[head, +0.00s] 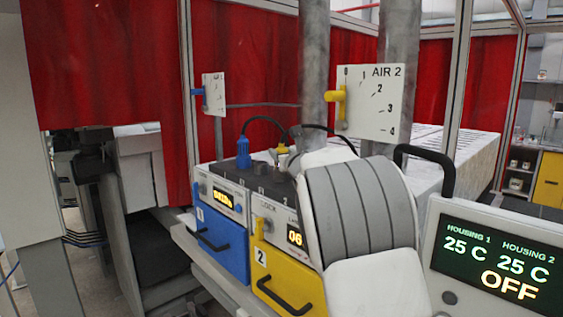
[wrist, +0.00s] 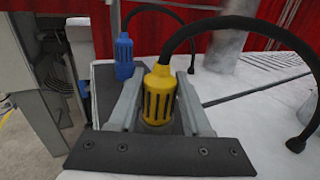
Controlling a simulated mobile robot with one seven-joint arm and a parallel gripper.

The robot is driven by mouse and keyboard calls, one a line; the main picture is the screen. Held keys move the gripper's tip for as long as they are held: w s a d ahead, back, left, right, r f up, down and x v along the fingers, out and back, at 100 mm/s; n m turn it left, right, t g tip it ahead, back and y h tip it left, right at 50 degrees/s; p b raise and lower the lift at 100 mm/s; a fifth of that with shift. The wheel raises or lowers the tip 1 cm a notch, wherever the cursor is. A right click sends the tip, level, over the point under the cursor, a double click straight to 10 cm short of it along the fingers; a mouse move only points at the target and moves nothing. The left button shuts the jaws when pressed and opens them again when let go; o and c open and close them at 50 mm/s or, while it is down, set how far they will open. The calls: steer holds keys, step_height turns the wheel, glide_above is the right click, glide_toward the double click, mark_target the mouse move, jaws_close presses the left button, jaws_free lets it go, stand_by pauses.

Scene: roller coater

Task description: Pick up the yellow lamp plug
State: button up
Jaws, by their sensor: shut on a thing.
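The yellow lamp plug (wrist: 158,92) is upright between the two fingers of my gripper (wrist: 157,102) in the wrist view, with a black cable arching from its top to the right. My gripper is shut on it, one finger on each side. Its lower end is partly hidden by the gripper. In the head view only a small yellow part of the plug (head: 282,149) shows near my gripper (head: 287,160), left of my arm. I cannot tell whether the plug is still seated in a socket.
A blue plug (wrist: 123,58) with its own cable stands just behind and left. Below are the blue unit 1 (head: 222,250) and yellow unit 2 (head: 285,280). Upright metal pipes (head: 314,70) and the AIR 2 panel (head: 371,103) rise close behind. A display panel (head: 500,262) stands right.

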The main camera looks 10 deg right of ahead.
jaws_close()
